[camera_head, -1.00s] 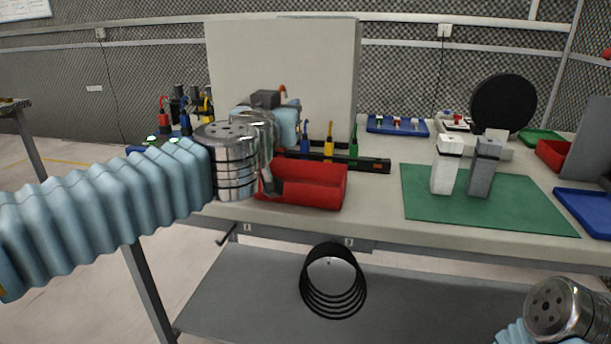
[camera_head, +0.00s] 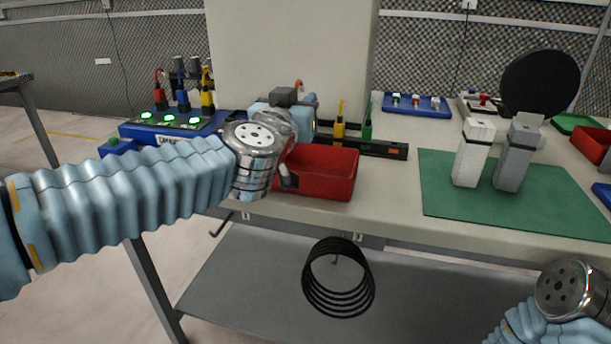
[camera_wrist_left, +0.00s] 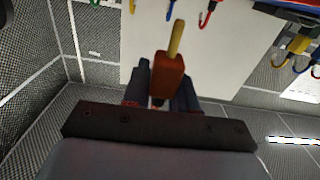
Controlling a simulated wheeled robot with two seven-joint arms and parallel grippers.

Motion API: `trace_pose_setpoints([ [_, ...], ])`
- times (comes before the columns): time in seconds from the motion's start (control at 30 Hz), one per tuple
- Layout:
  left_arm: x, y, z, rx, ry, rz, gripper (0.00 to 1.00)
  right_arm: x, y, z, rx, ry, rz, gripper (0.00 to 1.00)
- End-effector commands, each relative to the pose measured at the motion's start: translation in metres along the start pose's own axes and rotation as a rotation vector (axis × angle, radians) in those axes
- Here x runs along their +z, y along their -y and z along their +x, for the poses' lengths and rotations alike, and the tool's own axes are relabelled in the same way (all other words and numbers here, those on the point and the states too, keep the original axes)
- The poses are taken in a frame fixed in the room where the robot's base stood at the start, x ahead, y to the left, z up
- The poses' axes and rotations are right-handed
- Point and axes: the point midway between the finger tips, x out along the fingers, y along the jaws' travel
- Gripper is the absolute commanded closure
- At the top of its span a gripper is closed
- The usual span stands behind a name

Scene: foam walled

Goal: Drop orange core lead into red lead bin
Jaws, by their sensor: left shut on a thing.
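The orange core lead (camera_wrist_left: 168,75) shows in the left wrist view as an orange plug body with a yellowish pin. My left gripper (camera_wrist_left: 160,98) is shut on the orange body, between its two dark fingers. In the head view a small orange tip (camera_head: 299,84) shows above the gripper; my wrist hides most of the fingers. The red bin (camera_head: 330,178) stands at the table's front edge, just right of and below my left wrist. Its left end is partly hidden by my arm. My right arm's end shows at the lower right; its gripper is out of view.
A blue box (camera_head: 170,130) with green lights and several coloured plugs stands at left. A tall pale panel (camera_head: 290,45) rises behind the bin. A dark rail (camera_head: 380,147) lies right of it. A green mat (camera_head: 540,195) holds a white and a grey block.

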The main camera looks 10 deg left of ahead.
Motion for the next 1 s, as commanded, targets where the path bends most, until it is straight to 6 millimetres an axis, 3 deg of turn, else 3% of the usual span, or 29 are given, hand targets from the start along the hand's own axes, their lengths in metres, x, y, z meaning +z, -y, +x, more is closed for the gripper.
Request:
trace_pose_setpoints([
  [0.07, 0.008, 0.000, 0.000, 0.000, 0.000, 0.000, 1.00, 0.000, -0.003, 0.007, 0.001, -0.001, 0.001, 0.09],
  [0.37, 0.008, 0.000, 0.000, 0.000, 0.000, 0.000, 1.00, 0.000, -0.003, 0.007, 0.001, -0.001, 0.002, 0.09],
  [0.4, 0.008, 0.000, 0.000, 0.000, 0.000, 0.000, 0.70, 0.000, -0.003, 0.007, 0.001, -0.001, 0.002, 0.09],
  [0.6, 0.008, 0.000, 0.000, 0.000, 0.000, 0.000, 0.43, 0.000, -0.003, 0.007, 0.001, -0.002, 0.001, 0.09],
  [0.87, 0.008, 0.000, -0.001, 0.000, 0.000, 0.000, 0.43, 0.000, -0.003, 0.007, 0.001, -0.002, 0.002, 0.09],
  [1.0, 0.006, 0.000, -0.013, 0.001, -0.002, 0.001, 0.43, 0.000, -0.003, 0.006, 0.001, -0.002, 0.001, 0.09],
])
